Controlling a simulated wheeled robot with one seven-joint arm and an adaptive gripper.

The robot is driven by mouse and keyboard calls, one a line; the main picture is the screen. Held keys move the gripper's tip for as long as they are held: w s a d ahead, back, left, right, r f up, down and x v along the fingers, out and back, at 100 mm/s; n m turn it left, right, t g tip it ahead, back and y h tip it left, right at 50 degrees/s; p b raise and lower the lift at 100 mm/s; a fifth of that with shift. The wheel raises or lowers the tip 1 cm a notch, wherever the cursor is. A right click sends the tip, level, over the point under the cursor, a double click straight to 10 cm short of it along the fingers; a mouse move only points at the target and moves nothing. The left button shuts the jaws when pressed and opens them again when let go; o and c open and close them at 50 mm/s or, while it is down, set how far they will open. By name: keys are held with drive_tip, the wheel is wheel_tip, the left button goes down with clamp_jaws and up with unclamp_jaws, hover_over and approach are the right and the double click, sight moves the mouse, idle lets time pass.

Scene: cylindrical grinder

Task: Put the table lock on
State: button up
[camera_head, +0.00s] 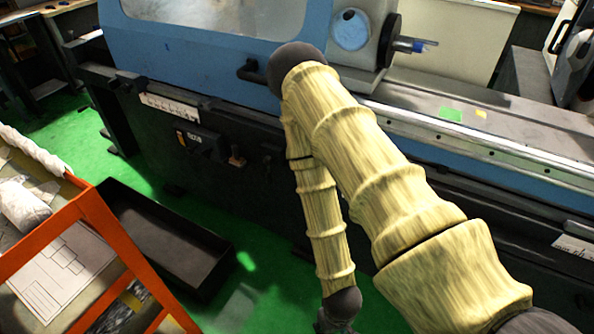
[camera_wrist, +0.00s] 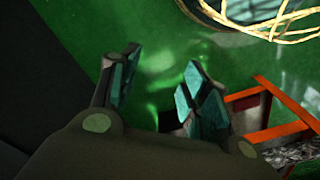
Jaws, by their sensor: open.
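The blue and black cylindrical grinder (camera_head: 225,62) spans the top of the head view. I cannot tell which of these, if any, is the table lock. My gripper (camera_wrist: 160,85) is open and empty in the wrist view, its fingers apart over the green floor. In the head view, only part of it shows at the bottom edge, low and apart from the grinder. My arm hides part of the machine front.
A dark open bin (camera_head: 165,240) stands on the green floor (camera_head: 255,280) before the grinder. An orange-framed cart (camera_head: 105,225) with papers stands at the lower left. In the wrist view, an orange frame (camera_wrist: 275,130) is at the right and pale looping strands (camera_wrist: 275,25) at the top right.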

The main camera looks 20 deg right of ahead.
drive_tip(key=w+a+f+t+b, duration=0.2)
drive_tip(key=w+f+t+b, duration=0.35)
drive_tip(key=w, duration=0.75)
drive_tip(key=m+t+h+b, duration=0.4)
drive_tip(key=t+b, duration=0.7)
drive_tip(key=b, duration=1.7)
approach(270, 179)
drive_tip(key=w+n+h, duration=0.1)
drive_tip(key=b+x, duration=0.2)
drive_tip(key=x, duration=0.8)
drive_tip(key=shift+w+a+f+b, duration=0.1)
drive_tip(key=shift+w+f+b, duration=0.15)
drive_tip(key=shift+b, duration=0.1)
clamp_jaws()
